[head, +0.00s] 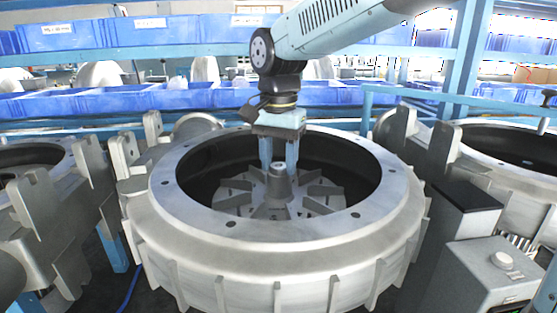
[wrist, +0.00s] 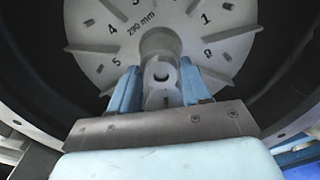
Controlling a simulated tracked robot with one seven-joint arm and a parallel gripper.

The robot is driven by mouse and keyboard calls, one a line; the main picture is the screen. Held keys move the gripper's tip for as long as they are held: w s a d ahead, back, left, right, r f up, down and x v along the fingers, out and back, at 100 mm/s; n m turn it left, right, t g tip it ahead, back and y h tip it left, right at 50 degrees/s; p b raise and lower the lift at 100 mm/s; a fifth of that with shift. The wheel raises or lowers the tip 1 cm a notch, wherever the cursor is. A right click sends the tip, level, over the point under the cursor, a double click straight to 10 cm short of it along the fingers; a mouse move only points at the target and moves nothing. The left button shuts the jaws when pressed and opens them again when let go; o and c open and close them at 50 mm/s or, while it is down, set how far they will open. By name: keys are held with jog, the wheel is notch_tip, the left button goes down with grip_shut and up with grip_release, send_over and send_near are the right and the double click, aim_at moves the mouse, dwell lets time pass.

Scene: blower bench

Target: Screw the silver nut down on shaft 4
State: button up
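A finned impeller (head: 240,195) with a conical hub (head: 280,186) sits inside a round metal housing (head: 180,222). My gripper (head: 279,158) points down into the housing, its two blue fingers apart, one on each side of the hub's narrow top. In the wrist view the fingers (wrist: 157,88) flank a grey round end with a dark hole (wrist: 161,74). I cannot tell whether this is the silver nut or the shaft tip, or whether the fingers press on it. No shaft label reading 4 shows; the impeller face (wrist: 100,45) carries printed numbers, including 4, and "290 mm".
The housing's raised rim surrounds my gripper on all sides. Another housing (head: 519,172) stands at the right, with part of one at the left. A grey control box (head: 490,272) stands front right. Blue bins (head: 150,35) fill the shelves behind.

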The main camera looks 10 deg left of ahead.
jog(key=n, duration=0.6)
jog(key=shift+f, duration=0.2)
grip_shut()
jog(key=m, duration=1.8)
jog(key=shift+m, duration=0.4)
jog(key=m, duration=0.6)
